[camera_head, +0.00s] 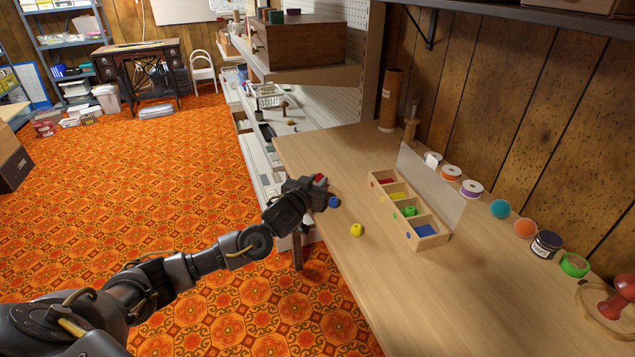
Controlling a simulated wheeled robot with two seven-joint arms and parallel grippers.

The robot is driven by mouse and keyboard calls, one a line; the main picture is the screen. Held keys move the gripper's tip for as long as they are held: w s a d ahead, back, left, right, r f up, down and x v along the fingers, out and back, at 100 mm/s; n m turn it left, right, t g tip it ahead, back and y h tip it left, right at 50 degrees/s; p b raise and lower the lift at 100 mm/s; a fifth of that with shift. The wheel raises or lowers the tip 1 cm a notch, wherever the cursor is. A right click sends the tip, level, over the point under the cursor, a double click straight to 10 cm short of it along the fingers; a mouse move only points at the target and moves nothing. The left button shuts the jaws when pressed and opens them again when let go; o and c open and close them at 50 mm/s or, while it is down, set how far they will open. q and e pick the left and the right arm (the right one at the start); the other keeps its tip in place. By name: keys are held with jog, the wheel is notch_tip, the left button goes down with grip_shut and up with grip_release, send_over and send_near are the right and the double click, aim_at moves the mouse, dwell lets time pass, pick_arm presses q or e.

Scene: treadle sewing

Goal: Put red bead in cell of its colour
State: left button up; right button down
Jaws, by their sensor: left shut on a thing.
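A wooden sorting box (403,224) stands on the table with a row of cells coloured red (387,181), yellow (398,195), green and blue (424,230). A green bead (410,210) sits in the green cell; the red cell shows no bead. My left gripper (319,184) is at the table's left edge, left of the box, shut on the red bead (319,178), which shows at its tip. A blue bead (334,201) lies close beside the gripper; I cannot tell if they touch. A yellow bead (357,230) lies on the table in front of the box. My right gripper is out of view.
A clear upright panel (432,184) stands along the box's far side. Behind it are ribbon spools (471,188), several coloured round items and a dark jar (546,245). A red-knobbed object (617,300) is at the right. The table's near part is clear.

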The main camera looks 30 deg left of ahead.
pick_arm(q)
jog(key=shift+f, duration=0.2)
jog(key=o, duration=1)
jog(key=shift+c, duration=0.2)
jog(key=shift+f+b, duration=0.15)
jog(key=shift+b, duration=0.55)
jog(key=s+r+p, duration=0.1)
jog(key=s+r, duration=0.1)
jog(key=s, duration=0.8)
jog(key=shift+s+d, duration=0.3)
jog(key=shift+d, duration=0.1)
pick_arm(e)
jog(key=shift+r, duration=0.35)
